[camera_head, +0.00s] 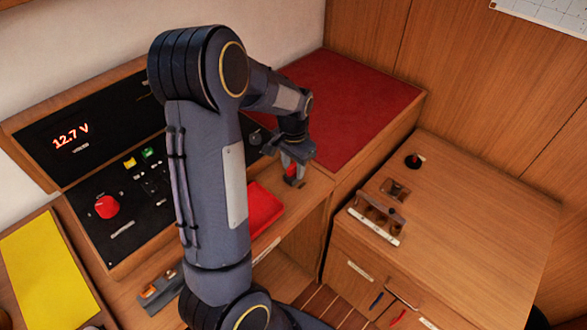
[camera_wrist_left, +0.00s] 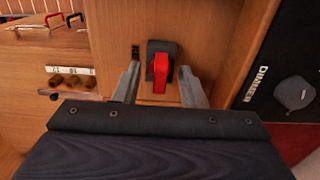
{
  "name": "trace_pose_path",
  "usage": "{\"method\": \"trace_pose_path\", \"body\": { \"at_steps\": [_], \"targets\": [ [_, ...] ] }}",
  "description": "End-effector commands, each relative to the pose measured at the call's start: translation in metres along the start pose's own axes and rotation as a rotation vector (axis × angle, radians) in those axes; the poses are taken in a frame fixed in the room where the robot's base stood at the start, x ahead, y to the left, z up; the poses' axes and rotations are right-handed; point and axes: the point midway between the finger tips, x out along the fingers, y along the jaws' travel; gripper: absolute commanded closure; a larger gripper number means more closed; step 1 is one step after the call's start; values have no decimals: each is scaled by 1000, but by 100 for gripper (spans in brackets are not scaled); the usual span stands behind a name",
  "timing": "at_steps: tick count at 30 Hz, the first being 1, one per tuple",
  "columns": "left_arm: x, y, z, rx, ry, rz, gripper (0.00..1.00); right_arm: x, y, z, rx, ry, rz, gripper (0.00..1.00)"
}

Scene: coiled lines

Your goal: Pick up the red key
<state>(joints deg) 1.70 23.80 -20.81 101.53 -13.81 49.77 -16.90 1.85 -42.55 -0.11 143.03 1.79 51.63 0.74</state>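The red key (camera_wrist_left: 160,73) sits in a black holder (camera_wrist_left: 163,47) on a wooden surface, seen in the left wrist view. In the head view the key (camera_head: 291,170) is a small red patch just below my left gripper (camera_head: 295,161). In the wrist view my left gripper (camera_wrist_left: 159,69) is open, with one finger on each side of the key and visible gaps between. I cannot tell how deep the fingertips reach beside the key. My right gripper is not in view.
A black panel (camera_head: 135,190) with a red knob (camera_head: 107,207) lies left. A red tray (camera_head: 264,207) is partly behind my arm. A red mat (camera_head: 350,100) lies behind. The wooden cabinet (camera_head: 470,220) at right has a mostly clear top, with a small rack (camera_head: 375,222).

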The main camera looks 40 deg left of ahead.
Motion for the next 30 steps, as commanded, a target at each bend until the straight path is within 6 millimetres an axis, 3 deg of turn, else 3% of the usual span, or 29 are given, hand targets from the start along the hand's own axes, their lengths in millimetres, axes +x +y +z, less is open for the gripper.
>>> {"method": "trace_pose_path", "body": {
  "at_steps": [5, 13, 23, 30],
  "targets": [
    [0, 0, 0, 0, 0, 0, 65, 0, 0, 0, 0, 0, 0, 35],
    [0, 0, 0, 0, 1, 0, 100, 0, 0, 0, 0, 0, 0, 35],
    [-1, 0, 0, 0, 1, 0, 100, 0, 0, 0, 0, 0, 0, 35],
    [-20, 0, -1, 1, 4, -1, 100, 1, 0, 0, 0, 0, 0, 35]
  ]
}}
